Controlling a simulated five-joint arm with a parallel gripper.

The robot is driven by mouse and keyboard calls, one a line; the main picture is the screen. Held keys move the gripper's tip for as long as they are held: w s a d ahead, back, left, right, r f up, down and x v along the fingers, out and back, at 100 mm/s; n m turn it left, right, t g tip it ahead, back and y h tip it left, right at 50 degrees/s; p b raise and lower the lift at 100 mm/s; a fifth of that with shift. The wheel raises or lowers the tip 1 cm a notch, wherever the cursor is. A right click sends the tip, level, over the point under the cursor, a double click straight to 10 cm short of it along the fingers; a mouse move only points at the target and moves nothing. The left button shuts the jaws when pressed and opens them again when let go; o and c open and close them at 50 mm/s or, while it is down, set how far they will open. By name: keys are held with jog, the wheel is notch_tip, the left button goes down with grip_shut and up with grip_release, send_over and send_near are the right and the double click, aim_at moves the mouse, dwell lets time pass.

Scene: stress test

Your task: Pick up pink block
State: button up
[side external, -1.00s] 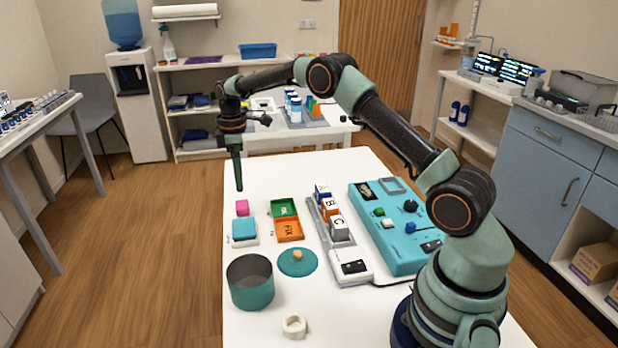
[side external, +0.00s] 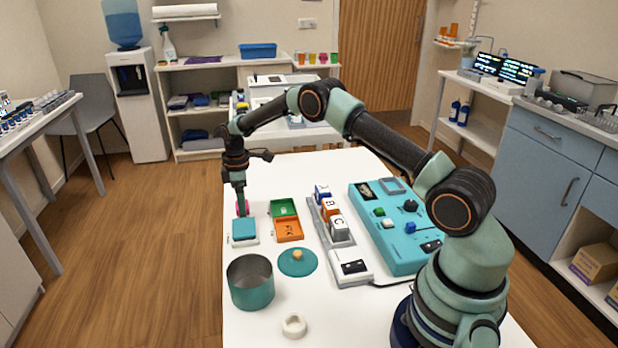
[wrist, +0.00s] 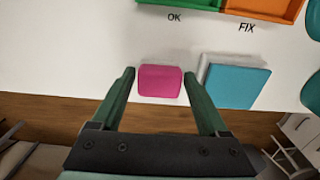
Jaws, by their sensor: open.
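The pink block (wrist: 160,81) lies on the white table between the two green fingers of my gripper (wrist: 159,76) in the wrist view. The fingers are open, one on each side, with a small gap at each side of the block. In the side view my gripper (side external: 242,211) is down at the table, and only a sliver of the pink block (side external: 238,209) shows behind the fingers.
A teal block (side external: 244,229) on a white base stands close beside the pink block. Green (side external: 284,208) and orange (side external: 289,230) trays lie to the right. A teal pot (side external: 250,284), a lid (side external: 297,262) and a teal control panel (side external: 398,236) also occupy the table.

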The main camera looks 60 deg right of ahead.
jog(key=c, duration=1.1)
notch_tip(320, 180, up, 20)
jog(key=shift+r, duration=0.1)
